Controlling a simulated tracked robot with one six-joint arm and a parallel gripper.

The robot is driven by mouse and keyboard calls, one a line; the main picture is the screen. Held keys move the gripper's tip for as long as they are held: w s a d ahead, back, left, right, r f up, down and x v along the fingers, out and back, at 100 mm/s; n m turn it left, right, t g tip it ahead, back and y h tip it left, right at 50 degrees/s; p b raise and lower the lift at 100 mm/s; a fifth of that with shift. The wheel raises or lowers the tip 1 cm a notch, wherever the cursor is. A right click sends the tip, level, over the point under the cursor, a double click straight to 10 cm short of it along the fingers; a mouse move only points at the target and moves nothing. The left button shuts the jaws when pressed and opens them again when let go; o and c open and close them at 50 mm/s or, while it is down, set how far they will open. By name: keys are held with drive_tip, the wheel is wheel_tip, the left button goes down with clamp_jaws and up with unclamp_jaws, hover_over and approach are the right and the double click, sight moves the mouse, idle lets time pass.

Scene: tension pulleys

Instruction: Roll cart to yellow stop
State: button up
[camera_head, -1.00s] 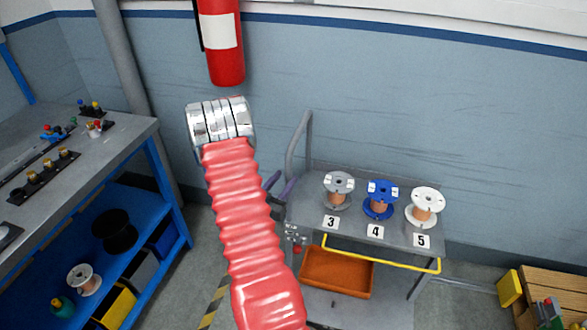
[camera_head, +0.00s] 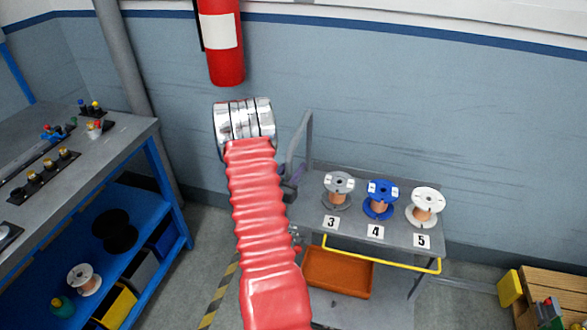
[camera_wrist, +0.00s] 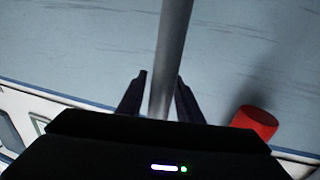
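The grey cart (camera_head: 395,236) stands against the wall, with a bent tube handle (camera_head: 309,130) at its left end. Three spools numbered 3, 4 and 5 stand on its top. The yellow stop (camera_head: 509,288) is a block on the floor to the right, apart from the cart. My gripper (camera_head: 289,188) is at the handle, partly hidden by my red-sleeved arm. In the wrist view, the open dark fingers (camera_wrist: 162,92) stand either side of the grey handle tube (camera_wrist: 172,45). A small gap shows on the left; contact on the right is unclear.
A workbench with a blue lower shelf (camera_head: 150,217) stands at left. A fire extinguisher (camera_head: 222,45) hangs on the wall above my arm. An orange bin (camera_head: 338,272) sits low on the cart. A wooden pallet (camera_head: 562,285) is beside the stop. Floor between cart and stop looks clear.

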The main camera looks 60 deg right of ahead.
clamp_jaws()
drive_tip(key=s+d, duration=0.2)
drive_tip(key=s, duration=1.5)
drive_tip(key=s+d, duration=0.3)
drive_tip(key=s, duration=1.4)
drive_tip(key=s+d, duration=0.3)
drive_tip(key=s, duration=1.4)
drive_tip(key=shift+s+r, duration=0.15)
drive_tip(key=shift+s, duration=0.25)
drive_tip(key=shift+d, duration=0.1)
